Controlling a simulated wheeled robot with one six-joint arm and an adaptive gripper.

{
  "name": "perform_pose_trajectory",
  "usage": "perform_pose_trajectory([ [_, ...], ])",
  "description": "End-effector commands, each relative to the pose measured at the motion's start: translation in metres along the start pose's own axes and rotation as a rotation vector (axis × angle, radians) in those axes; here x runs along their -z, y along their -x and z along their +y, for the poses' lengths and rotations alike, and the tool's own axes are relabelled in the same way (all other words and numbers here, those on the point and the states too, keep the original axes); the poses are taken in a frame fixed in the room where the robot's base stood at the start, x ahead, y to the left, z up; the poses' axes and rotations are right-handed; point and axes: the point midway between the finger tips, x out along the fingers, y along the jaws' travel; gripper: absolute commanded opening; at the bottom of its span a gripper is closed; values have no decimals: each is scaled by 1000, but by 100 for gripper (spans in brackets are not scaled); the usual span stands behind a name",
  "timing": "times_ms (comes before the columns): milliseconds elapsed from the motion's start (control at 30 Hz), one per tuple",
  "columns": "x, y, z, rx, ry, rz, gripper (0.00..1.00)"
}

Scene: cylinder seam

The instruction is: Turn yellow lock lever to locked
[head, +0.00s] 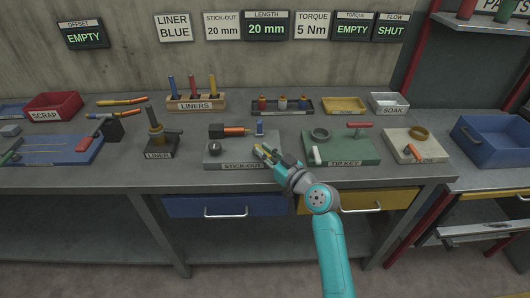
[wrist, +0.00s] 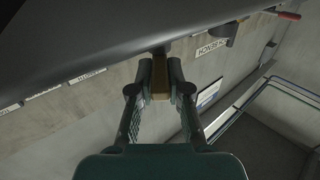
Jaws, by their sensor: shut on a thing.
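My gripper (head: 268,156) is over the right front part of the grey STICK-OUT block (head: 219,157). Its fingers are closed around a small yellow piece, which looks like the yellow lock lever (head: 261,148). In the wrist view the lever (wrist: 160,77) shows as a short brownish-yellow bar between the two fingertips (wrist: 159,92). Its far end meets a dark grey surface. The lever's pivot and any lock marks are hidden or too small to read.
A black knob (head: 214,149) stands at the block's left. A green fixture plate (head: 347,150) with a ring and red handle sits close to my gripper's right. The LINER stand (head: 160,141) is further left. Behind are the liners rack (head: 197,103) and a dark tray (head: 283,105).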

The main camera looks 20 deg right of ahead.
Motion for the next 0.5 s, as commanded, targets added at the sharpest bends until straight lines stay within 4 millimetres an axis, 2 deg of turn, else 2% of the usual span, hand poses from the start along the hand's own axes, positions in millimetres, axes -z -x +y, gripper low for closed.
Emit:
perform_pose_trajectory([
  [67, -1, 0, 1, -3, 0, -2, 0],
  [100, -1, 0, 1, -3, 0, -2, 19],
  [200, -1, 0, 1, -3, 0, -1, 42],
  [500, -1, 1, 0, -2, 0, -1, 42],
])
